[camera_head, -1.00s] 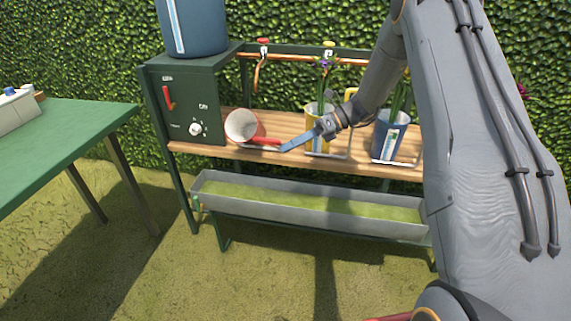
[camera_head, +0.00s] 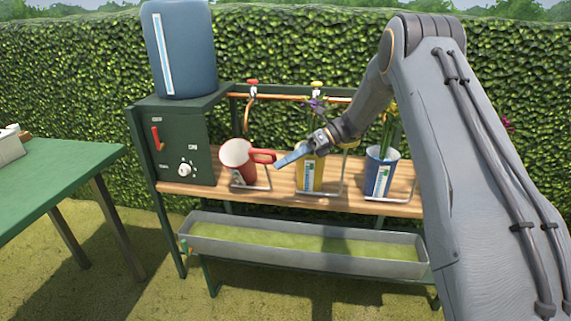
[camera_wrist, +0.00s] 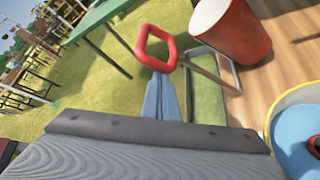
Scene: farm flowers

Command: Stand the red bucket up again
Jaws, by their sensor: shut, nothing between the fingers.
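The red bucket (camera_head: 243,168) stands upright or nearly so on the wooden shelf, its pale open mouth up; I cannot tell whether a slight lean remains. Its red handle points right, toward my gripper (camera_head: 279,163). In the wrist view the bucket (camera_wrist: 238,32) is at the upper right and its handle loop (camera_wrist: 142,45) lies just beyond the fingertips. My gripper (camera_wrist: 161,84) is shut and empty, its blue fingers together at the handle. Whether they touch it is unclear. A metal frame (camera_head: 262,188) is at the bucket's base, partly hidden.
A yellow bucket (camera_head: 309,177) and a blue bucket (camera_head: 381,174), both with flowers, stand farther right on the shelf (camera_head: 345,200). A dark green control box (camera_head: 180,145) with a blue tank (camera_head: 182,50) is to the left. Taps hang behind; a grey trough (camera_head: 300,262) is below.

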